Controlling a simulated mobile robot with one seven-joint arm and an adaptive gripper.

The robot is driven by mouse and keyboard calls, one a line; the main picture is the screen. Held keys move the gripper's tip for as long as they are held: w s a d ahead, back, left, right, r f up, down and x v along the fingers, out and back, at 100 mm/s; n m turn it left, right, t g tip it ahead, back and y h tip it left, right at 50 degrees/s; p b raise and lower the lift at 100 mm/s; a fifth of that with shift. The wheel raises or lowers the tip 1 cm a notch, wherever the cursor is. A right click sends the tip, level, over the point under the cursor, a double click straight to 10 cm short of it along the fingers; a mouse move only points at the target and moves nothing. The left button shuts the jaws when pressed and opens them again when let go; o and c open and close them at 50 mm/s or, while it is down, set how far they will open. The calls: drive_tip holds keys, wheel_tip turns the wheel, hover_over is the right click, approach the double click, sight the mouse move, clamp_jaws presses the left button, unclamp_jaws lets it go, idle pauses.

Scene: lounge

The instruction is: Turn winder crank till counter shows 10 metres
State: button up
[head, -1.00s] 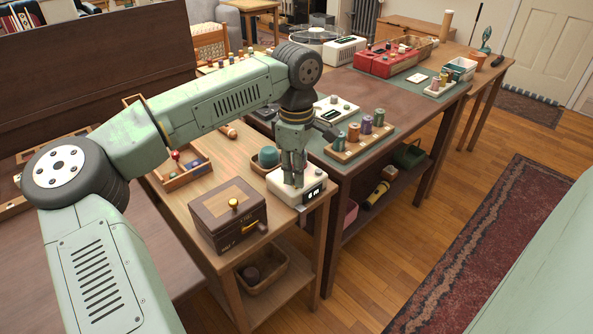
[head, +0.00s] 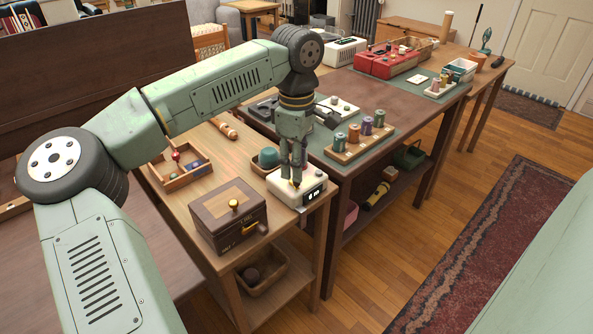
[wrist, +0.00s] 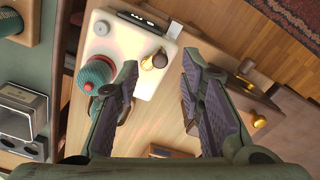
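The winder is a white box (head: 312,186) with a small dark counter on its front side. The counter shows a short figure with an m, perhaps 0 m, too small to be sure. In the wrist view, the white winder (wrist: 118,50) carries a brass crank knob (wrist: 158,60) on its top, and the dark counter strip (wrist: 143,20) lies on its far edge. My gripper (head: 294,182) points down over the winder. In the wrist view, its fingers (wrist: 160,88) stand apart with nothing between the tips. The knob lies just ahead of the gap, apparently not gripped.
A brown wooden box (head: 226,219) with brass fittings stands left of the winder. A teal spool (head: 268,157) stands close behind it. A rack of thread spools (head: 345,154) stands on the darker table to the right.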

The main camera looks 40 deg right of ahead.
wheel_tip(320, 180, up, 9)
idle(0.3)
idle(0.5)
